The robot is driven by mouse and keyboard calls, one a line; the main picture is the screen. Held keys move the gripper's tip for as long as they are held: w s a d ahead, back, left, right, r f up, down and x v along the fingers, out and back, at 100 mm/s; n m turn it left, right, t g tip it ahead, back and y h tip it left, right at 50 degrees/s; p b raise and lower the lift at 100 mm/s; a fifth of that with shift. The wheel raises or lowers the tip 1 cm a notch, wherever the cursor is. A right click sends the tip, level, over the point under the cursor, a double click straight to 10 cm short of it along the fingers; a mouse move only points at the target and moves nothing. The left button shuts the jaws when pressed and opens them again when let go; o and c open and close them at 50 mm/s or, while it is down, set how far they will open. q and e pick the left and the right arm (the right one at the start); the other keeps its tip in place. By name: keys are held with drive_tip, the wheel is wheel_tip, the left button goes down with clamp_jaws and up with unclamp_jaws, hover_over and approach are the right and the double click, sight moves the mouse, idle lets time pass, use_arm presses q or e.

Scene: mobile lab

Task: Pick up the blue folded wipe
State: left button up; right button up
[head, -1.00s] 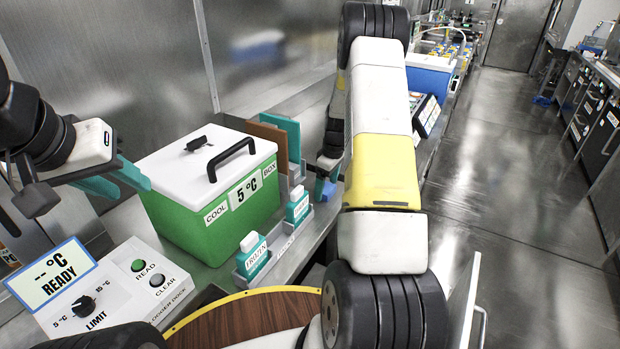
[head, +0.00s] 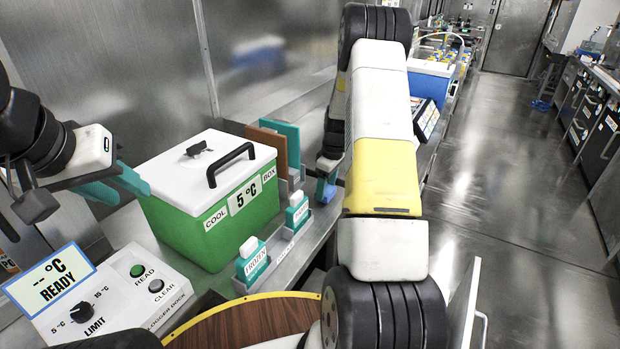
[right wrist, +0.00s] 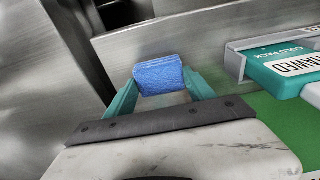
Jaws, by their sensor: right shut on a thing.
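The blue folded wipe (right wrist: 160,76) is a small blue pad held between the two teal fingers of my right gripper (right wrist: 162,88) in the right wrist view. In the head view the wipe (head: 325,191) shows as a small blue patch beside my right arm, which hides most of the right gripper. The wipe appears just above the steel bench; I cannot tell if it still touches it. My left gripper (head: 128,184) has its teal fingers apart and empty, left of the green cool box (head: 215,222).
Two labelled teal cold packs (head: 252,262) stand in a holder along the bench edge. A logger dock (head: 110,300) is at front left. Brown and teal panels (head: 270,145) stand behind the cool box. Open floor (head: 520,180) lies to the right.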

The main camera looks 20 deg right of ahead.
drive_tip(key=shift+s+d+r, duration=0.1)
drive_tip(key=shift+s+r, duration=0.05)
drive_tip(key=shift+r, duration=0.45)
drive_tip(key=shift+s+d+r, duration=0.1)
drive_tip(key=shift+s+r, duration=0.05)
drive_tip(key=shift+r, duration=0.45)
drive_tip(key=s+d, duration=0.2)
drive_tip(key=s, duration=0.5)
drive_tip(key=s+d+r, duration=0.1)
drive_tip(key=s+d, duration=0.2)
drive_tip(key=s, duration=0.4)
drive_tip(key=shift+d+r, duration=0.15)
drive_tip(key=shift+d, duration=0.15)
drive_tip(key=shift+s, duration=0.1)
